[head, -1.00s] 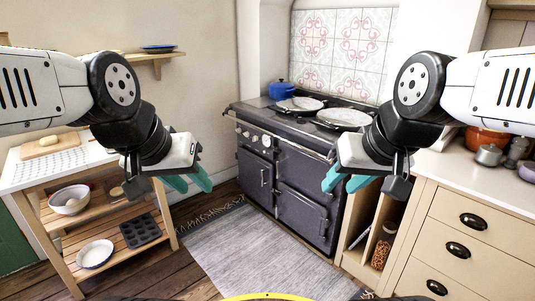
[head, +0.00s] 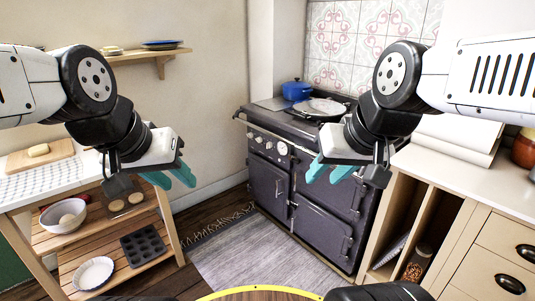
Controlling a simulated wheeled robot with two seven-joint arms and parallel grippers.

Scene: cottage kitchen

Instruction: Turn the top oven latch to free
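The dark range cooker (head: 265,158) stands ahead of me, with several closed doors on its front. The top oven door (head: 325,193) is at the upper right, partly hidden by my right gripper. A metal latch (head: 357,207) shows faintly at its right edge; its exact turn is too small to tell. My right gripper (head: 321,181) hangs in front of this door in the picture, its teal fingers apart and empty. I cannot tell that it touches the cooker. My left gripper (head: 178,185) is open and empty, well left of the cooker, in front of the wall.
A wooden side table (head: 60,190) with a bowl and a muffin tin stands at the left. A cream counter with drawers (head: 470,265) stands close at the right. A blue pot (head: 297,90) sits on the cooker. A grey rug (head: 255,255) covers clear floor before the cooker.

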